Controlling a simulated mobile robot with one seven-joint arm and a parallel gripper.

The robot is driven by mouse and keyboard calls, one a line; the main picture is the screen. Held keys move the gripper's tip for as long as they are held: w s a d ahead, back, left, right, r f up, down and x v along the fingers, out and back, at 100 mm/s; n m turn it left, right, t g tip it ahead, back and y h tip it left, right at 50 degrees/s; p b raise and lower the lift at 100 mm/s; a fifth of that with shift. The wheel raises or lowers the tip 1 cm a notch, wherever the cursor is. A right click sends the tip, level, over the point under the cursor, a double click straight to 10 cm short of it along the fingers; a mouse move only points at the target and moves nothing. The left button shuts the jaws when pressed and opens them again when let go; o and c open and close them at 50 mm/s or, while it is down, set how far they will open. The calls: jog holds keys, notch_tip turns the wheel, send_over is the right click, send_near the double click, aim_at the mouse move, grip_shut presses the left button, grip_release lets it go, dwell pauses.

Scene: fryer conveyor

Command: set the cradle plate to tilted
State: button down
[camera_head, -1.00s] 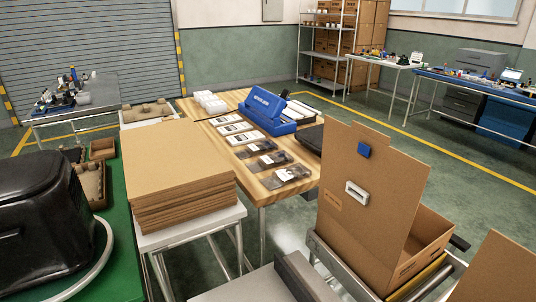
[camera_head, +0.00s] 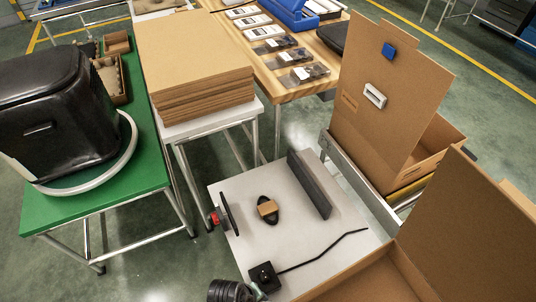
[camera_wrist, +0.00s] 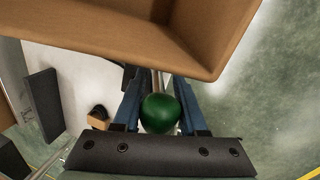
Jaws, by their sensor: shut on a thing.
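My gripper (camera_wrist: 158,84) shows in the wrist view, with a blue finger on each side of a dark green ball knob (camera_wrist: 160,114). It is shut on the knob, and a thin rod runs up behind it. A cardboard box (camera_wrist: 130,35) fills the top of this view, beyond the fingers. An open cardboard box (camera_head: 440,235) stands at lower right in the head view. I cannot make out the cradle plate for certain in either view.
A pale grey table (camera_head: 285,232) carries a dark grey bar (camera_head: 309,184), a black oval piece with a tan block (camera_head: 267,209) and a black cube (camera_head: 264,277) with a thin black rod. Another open box (camera_head: 385,110) stands behind. Cardboard sheets (camera_head: 195,60) are stacked at left.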

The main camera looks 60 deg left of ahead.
jog(key=shift+s+f, duration=0.1)
jog(key=shift+s, duration=0.2)
jog(key=shift+c, duration=2.4)
grip_release()
jog(key=shift+w, duration=0.1)
jog(key=p+v, duration=0.2)
jog(key=v, duration=1.1)
